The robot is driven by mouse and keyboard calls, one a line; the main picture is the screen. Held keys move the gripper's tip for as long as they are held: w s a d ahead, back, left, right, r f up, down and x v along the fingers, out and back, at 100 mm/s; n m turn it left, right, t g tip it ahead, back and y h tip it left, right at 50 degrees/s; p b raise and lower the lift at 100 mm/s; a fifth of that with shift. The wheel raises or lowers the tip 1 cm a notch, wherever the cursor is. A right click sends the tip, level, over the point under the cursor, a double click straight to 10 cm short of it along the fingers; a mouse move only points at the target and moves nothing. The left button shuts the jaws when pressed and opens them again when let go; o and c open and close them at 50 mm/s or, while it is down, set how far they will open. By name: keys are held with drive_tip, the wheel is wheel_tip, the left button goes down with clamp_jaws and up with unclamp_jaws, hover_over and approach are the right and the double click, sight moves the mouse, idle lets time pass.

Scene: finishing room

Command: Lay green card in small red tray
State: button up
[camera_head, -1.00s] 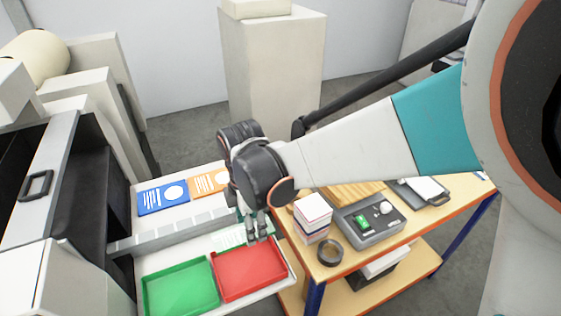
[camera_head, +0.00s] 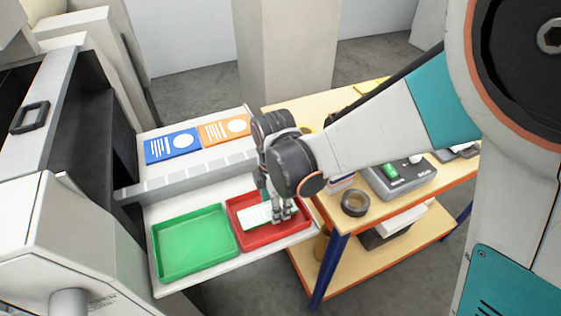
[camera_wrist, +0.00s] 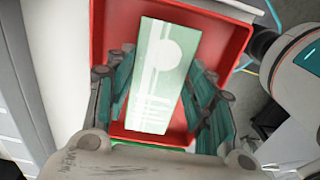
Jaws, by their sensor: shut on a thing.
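The green card (camera_wrist: 161,78), pale green with a white circle and white lines, shows in the wrist view between my gripper's fingers. It also shows in the head view (camera_head: 257,217), over the left part of the small red tray (camera_head: 268,239). The red tray's floor and rim also show around the card in the wrist view (camera_wrist: 220,38). My gripper (camera_head: 283,215) is shut on the card, above or within the red tray. I cannot tell whether the card touches the tray floor.
A green tray (camera_head: 194,243) stands left of the red one on the same white shelf. Blue (camera_head: 172,146) and orange (camera_head: 224,130) cards lie behind a grey ridge. A workbench on the right holds a tape roll (camera_head: 355,203) and a grey box (camera_head: 401,181).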

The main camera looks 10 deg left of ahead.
drive_tip(key=shift+f, duration=0.75)
drive_tip(key=shift+r, duration=0.1)
drive_tip(key=o, duration=0.5)
drive_tip(key=shift+b, duration=0.3)
drive_tip(key=o, duration=0.3)
drive_tip(key=shift+o, duration=0.2)
